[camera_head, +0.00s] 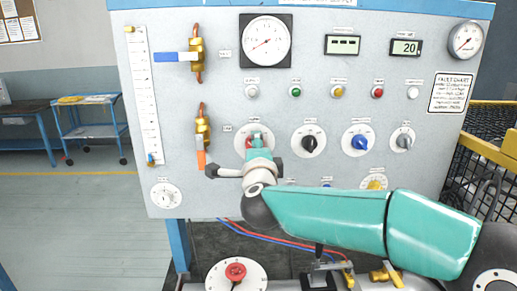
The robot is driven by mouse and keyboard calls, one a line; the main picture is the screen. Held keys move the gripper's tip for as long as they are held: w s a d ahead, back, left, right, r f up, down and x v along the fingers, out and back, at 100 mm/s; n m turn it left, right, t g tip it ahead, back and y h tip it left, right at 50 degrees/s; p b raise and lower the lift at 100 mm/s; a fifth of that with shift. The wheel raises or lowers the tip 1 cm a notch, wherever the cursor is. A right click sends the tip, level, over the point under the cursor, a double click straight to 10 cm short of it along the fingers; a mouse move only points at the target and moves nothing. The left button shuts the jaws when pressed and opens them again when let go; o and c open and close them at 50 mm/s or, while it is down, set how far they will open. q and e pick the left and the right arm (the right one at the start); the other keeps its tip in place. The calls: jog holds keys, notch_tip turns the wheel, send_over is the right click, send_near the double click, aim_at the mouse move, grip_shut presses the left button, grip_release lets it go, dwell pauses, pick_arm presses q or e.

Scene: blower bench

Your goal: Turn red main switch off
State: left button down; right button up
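A round white dial with a red knob (249,141) is in the row of knobs on the grey panel (330,115). A second red knob (235,271) sits on a white round plate below the panel, clear of the gripper. I cannot tell for sure which red knob is the main switch. My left gripper is not in view.
Black (311,141), blue (359,141) and grey (404,139) knobs are right of the gripper. Brass valves with blue (172,57) and orange (201,160) handles are at left. My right arm crosses the lower panel.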

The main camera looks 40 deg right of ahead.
jog(key=shift+a+f, duration=0.1)
jog(key=shift+f, duration=0.2)
jog(key=o, duration=0.9)
jog(key=shift+o, duration=1.3)
jog(key=shift+r, duration=0.15)
jog(key=v, duration=1.2)
